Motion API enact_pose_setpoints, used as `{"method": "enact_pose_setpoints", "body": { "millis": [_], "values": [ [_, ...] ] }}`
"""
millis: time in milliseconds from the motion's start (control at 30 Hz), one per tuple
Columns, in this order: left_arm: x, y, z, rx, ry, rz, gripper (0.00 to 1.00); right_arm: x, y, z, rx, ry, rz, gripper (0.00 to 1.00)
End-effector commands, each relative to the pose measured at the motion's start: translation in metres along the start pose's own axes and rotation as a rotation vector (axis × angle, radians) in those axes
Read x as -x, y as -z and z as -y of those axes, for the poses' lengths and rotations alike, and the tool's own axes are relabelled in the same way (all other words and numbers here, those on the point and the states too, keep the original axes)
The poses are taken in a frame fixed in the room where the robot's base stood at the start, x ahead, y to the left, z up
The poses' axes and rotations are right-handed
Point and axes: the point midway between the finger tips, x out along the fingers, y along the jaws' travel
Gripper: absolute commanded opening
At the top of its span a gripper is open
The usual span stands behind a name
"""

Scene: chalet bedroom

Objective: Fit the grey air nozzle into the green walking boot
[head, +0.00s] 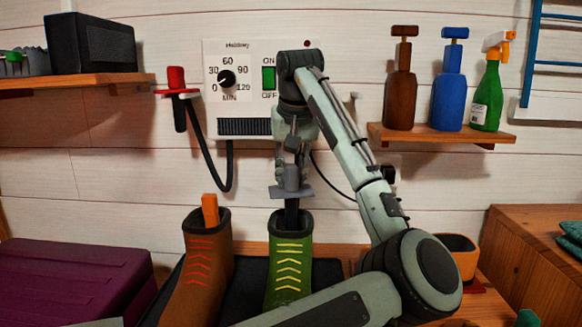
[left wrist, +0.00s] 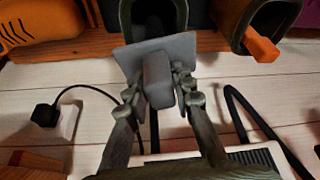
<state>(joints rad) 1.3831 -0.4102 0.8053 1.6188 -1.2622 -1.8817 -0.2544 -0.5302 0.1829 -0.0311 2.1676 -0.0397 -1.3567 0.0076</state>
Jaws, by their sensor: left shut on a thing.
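The grey air nozzle (head: 291,180), with a flat square flange and a dark stem, is upright above the green walking boot (head: 289,268). The stem's lower end reaches the boot's open top; how deep it sits I cannot tell. The flange is clear above the rim. My left gripper (head: 292,155) is shut on the nozzle's upper part. In the left wrist view the nozzle (left wrist: 158,80) is between my left gripper's fingers (left wrist: 158,92), with the green boot's dark opening (left wrist: 155,14) just beyond the flange. My right gripper is not in view.
A brown boot (head: 200,270) with an orange insert (head: 210,209) stands left of the green one. A purple case (head: 70,285) is left; a shelf (head: 440,133) with bottles is right.

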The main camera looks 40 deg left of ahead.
Motion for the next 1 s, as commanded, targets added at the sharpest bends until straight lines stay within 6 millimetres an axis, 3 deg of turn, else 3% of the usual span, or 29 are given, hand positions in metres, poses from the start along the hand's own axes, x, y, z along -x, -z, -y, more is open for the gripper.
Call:
{"method": "enact_pose_setpoints", "body": {
  "millis": [400,1000],
  "values": [
    [-0.036,-0.015,0.000,0.001,0.001,0.000,0.00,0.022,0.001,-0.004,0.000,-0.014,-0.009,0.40],
    [-0.043,-0.017,0.000,0.001,0.000,-0.001,0.00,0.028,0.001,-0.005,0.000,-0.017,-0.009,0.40]
  ]
}}
